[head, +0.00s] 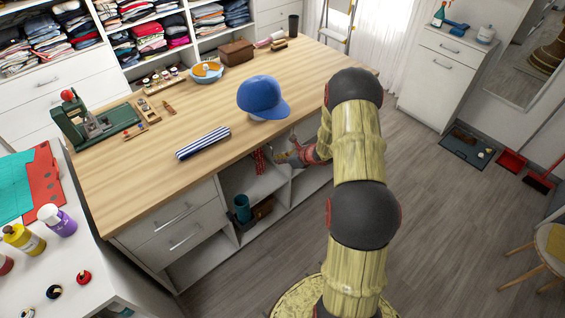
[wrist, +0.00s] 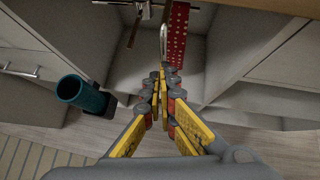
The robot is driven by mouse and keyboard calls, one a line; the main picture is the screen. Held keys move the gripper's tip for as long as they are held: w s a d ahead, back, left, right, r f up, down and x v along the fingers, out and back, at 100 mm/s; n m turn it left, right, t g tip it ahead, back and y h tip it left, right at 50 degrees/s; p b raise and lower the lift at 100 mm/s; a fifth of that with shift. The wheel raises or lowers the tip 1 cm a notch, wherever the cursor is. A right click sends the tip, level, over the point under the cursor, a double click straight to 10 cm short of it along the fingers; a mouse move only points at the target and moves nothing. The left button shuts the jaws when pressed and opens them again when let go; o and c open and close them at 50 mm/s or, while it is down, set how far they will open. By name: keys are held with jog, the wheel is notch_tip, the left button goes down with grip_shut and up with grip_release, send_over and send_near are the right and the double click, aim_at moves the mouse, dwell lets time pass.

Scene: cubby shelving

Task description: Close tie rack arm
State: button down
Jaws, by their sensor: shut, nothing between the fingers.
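The tie rack (wrist: 145,8) is a dark metal bar with thin arms at the top of the wrist view, inside an open cubby under the wooden counter. One shiny arm (wrist: 164,38) points down the picture toward my fingertips. A red tie with white dots (wrist: 179,35) hangs just right of it. The red tie also shows in the head view (head: 259,161). My gripper (wrist: 160,74) is shut and empty, its tips close to the end of the shiny arm; I cannot tell whether they touch. In the head view my gripper (head: 281,157) is at the cubby opening, partly hidden by my arm.
Cubby walls and the counter edge close in around my gripper.

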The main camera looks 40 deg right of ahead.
jog(key=w, duration=0.4)
jog(key=shift+w+a, duration=0.15)
jog(key=shift+a, duration=0.05)
jog(key=shift+w+r, duration=0.1)
jog(key=shift+w, duration=0.15)
jog(key=shift+d, duration=0.1)
